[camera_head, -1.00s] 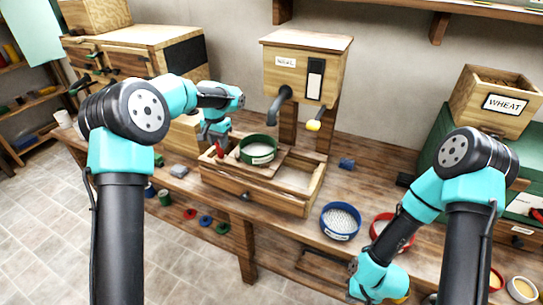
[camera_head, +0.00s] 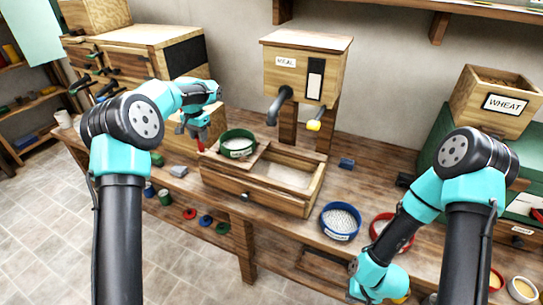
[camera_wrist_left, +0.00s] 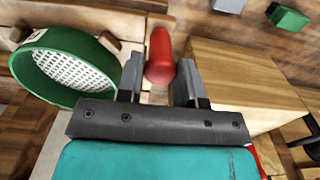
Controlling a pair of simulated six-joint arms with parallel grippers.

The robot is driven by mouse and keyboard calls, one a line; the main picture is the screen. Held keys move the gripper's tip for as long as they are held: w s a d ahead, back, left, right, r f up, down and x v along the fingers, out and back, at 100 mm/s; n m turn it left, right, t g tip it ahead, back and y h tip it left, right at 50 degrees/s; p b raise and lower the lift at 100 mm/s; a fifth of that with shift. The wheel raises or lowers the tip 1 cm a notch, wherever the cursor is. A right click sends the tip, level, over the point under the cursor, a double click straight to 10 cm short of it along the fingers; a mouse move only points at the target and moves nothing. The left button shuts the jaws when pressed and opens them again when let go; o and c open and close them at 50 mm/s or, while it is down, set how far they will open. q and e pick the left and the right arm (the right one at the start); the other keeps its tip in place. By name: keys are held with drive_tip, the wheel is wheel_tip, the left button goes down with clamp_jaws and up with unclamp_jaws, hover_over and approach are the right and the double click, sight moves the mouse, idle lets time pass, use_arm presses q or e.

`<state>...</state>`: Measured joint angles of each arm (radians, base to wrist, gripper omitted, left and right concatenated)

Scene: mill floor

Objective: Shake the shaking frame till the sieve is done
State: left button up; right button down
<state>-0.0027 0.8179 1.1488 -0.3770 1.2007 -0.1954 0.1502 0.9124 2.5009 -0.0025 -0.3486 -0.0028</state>
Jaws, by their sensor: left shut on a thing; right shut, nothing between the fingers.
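The shaking frame is a wooden box (camera_head: 250,198) on the bench with a sliding wooden piece on top. A green-rimmed sieve (camera_head: 238,151) with a white label sits at its left end. In the left wrist view the sieve's white mesh (camera_wrist_left: 78,72) shows, with no clear contents. My left gripper (camera_head: 199,143) is shut on the red handle (camera_wrist_left: 160,55) at the left of the frame, beside the sieve. Pale material (camera_head: 290,176) lies in the open right part of the box.
A meal bin (camera_head: 300,72) with a spout stands behind the box. A blue-rimmed sieve (camera_head: 341,236) and a red-rimmed one (camera_head: 382,217) lie to the right, near my right arm. A wheat bin (camera_head: 505,103) is at the far right. A blue block (camera_head: 347,163) is on the bench.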

use_arm(q)
drive_tip(key=shift+a, duration=0.1)
drive_tip(key=shift+w+a, duration=0.3)
drive_tip(key=shift+a, duration=0.45)
drive_tip(key=o, duration=0.9)
drive_tip(key=shift+r, duration=0.15)
drive_tip(key=shift+r, duration=4.35)
